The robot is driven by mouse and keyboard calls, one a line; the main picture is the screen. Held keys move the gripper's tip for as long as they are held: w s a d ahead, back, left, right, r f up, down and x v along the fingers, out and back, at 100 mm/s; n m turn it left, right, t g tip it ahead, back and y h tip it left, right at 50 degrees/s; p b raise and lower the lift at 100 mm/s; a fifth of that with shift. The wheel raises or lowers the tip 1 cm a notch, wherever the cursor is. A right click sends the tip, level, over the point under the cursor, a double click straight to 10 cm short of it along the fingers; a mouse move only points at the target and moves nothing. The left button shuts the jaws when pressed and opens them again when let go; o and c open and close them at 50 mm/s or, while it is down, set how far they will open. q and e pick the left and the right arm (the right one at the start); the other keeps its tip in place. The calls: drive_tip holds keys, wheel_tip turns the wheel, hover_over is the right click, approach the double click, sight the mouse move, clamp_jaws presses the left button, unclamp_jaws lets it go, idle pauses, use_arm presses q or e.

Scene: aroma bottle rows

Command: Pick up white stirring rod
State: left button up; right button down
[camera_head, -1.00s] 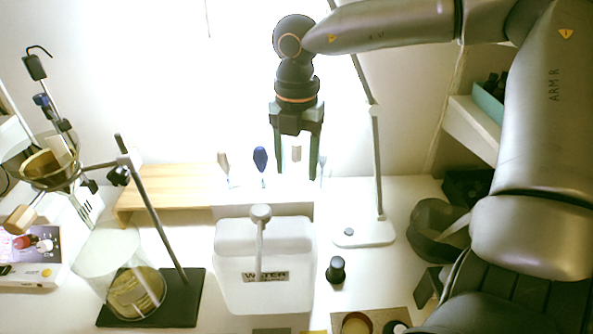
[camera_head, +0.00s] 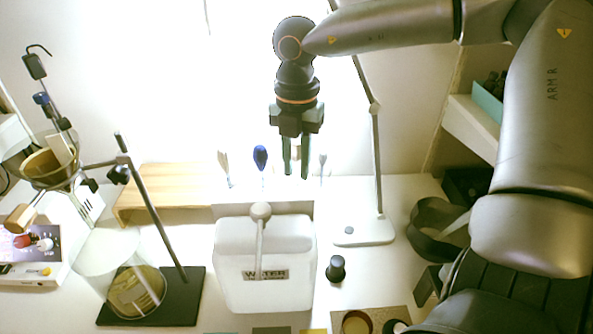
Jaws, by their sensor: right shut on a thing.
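A row of slim upright tools stands at the back of the table, behind the water container. It has one with a beige top (camera_head: 223,161), one with a blue top (camera_head: 260,157) and a thin pale one (camera_head: 322,160) at the right. My right gripper (camera_head: 295,174) points down into this row, between the blue one and the thin pale one. It is shut on the pale-topped piece, which I take to be the white stirring rod. The fingers hide nearly all of it, and its lower end cannot be made out. My left gripper is not in view.
A white water container (camera_head: 231,262) stands in front of the row, with a small black bottle (camera_head: 336,268) at its right. A lamp stand (camera_head: 376,165) rises to the right. A wooden stand (camera_head: 165,180) and a metal stand with a glass vessel (camera_head: 95,252) are at the left.

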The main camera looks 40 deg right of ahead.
wheel_tip(320, 180, up, 10)
drive_tip(key=shift+r, duration=0.1)
idle(0.4)
